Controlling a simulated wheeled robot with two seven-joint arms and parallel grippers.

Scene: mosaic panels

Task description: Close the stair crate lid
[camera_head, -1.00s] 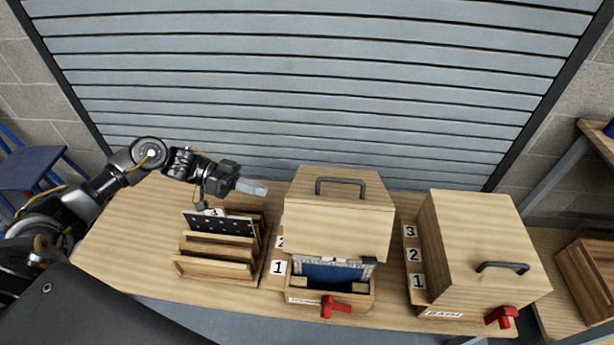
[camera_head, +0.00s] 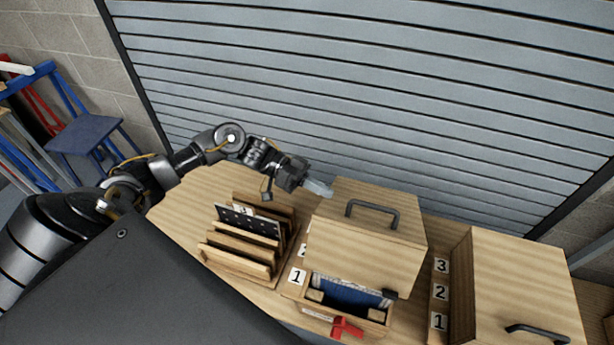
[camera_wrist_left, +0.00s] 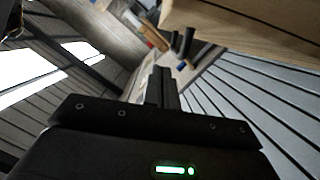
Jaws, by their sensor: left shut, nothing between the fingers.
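The middle wooden crate (camera_head: 375,314) has a red latch (camera_head: 346,328) on its front and a label too small to read. Its box-shaped lid (camera_head: 365,240), with a dark handle (camera_head: 373,210) on top, is raised and tilted; a blue panel (camera_head: 345,291) shows in the gap beneath. My left gripper (camera_head: 319,188) is shut and empty at the lid's far left edge; whether it touches cannot be told. In the left wrist view, the shut fingers (camera_wrist_left: 160,88) point towards a wooden surface (camera_wrist_left: 245,25), probably the lid. My right gripper is not in view.
A slotted wooden rack (camera_head: 240,262) holding a black dotted panel (camera_head: 247,221) stands left of the crate. Another lidded crate (camera_head: 510,290) stands right, past number tags. A grey shutter (camera_head: 380,100) closes off the back. Bare table (camera_head: 195,200) lies left of the rack.

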